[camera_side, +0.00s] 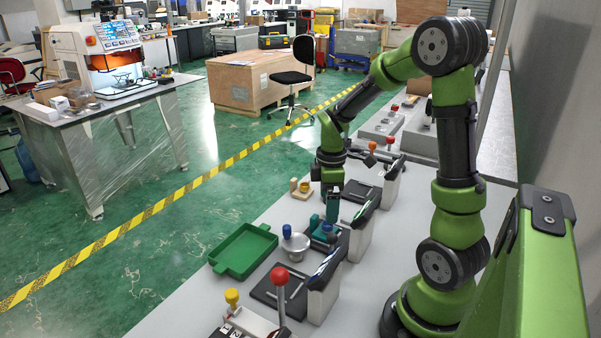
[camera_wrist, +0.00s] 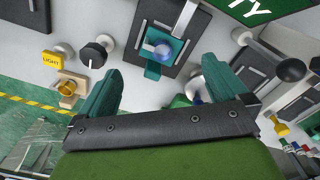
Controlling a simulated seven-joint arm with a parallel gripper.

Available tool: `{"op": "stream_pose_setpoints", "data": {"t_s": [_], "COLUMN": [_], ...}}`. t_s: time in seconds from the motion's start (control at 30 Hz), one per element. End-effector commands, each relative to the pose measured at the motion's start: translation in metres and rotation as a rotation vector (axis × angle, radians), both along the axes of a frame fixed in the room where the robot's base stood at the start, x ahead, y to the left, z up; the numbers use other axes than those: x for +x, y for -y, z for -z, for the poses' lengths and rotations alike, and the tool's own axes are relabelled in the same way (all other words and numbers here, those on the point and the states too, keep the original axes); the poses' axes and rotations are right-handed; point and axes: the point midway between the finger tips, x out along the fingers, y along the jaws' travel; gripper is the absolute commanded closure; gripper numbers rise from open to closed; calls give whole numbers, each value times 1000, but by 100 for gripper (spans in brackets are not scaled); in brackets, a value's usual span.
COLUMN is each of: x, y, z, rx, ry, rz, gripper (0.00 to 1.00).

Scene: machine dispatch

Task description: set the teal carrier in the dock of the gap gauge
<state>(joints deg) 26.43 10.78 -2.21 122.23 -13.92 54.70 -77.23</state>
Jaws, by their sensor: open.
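The teal carrier (camera_wrist: 153,70) has a round blue knob and sits on a dark plate of a station in the wrist view. In the side view the teal carrier (camera_side: 316,228) is partly hidden by my gripper. My gripper (camera_side: 326,212) points down just above it. In the wrist view the two teal fingers of my gripper (camera_wrist: 160,70) are spread wide, one on each side of the carrier, with nothing held. No readable label tells me which station is the gap gauge. A dark plate with a tilted screen (camera_side: 278,289) stands nearer the side camera.
A green tray (camera_side: 245,252) lies left of the stations. A red-ball lever (camera_side: 280,277) rises in front. Upright screens stand close on the right.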

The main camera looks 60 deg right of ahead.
Motion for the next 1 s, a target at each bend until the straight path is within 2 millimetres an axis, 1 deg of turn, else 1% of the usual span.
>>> {"op": "stream_pose_setpoints", "data": {"t_s": [0.03, 0.1, 0.2, 0.3, 0.37, 0.4, 0.47, 0.57, 0.6, 0.7, 0.8, 0.9, 1.0], "x": [1, 0, 0, 0, 0, 1, 2, 0, -3, -14, -28, -42, -51], "y": [0, 0, 0, 0, -4, -10, -23, -59, -75, -116, -149, -172, -185], "z": [-12, -24, -37, -45, -51, -56, -66, -89, -99, -120, -135, -144, -148], "rx": [-3, -3, -2, -1, -2, -4, -5, 13, 33, 118, 229, 337, 416], "ry": [4, 4, 2, 2, 12, 29, 70, 178, 227, 344, 428, 475, 491], "rz": [-1, 0, -1, 1, 14, 34, 84, 227, 296, 478, 640, 769, 854], "gripper": [0, 0, 0, 0, 0, 0, 0, 0, 0, 0, 0, 0, 0]}}
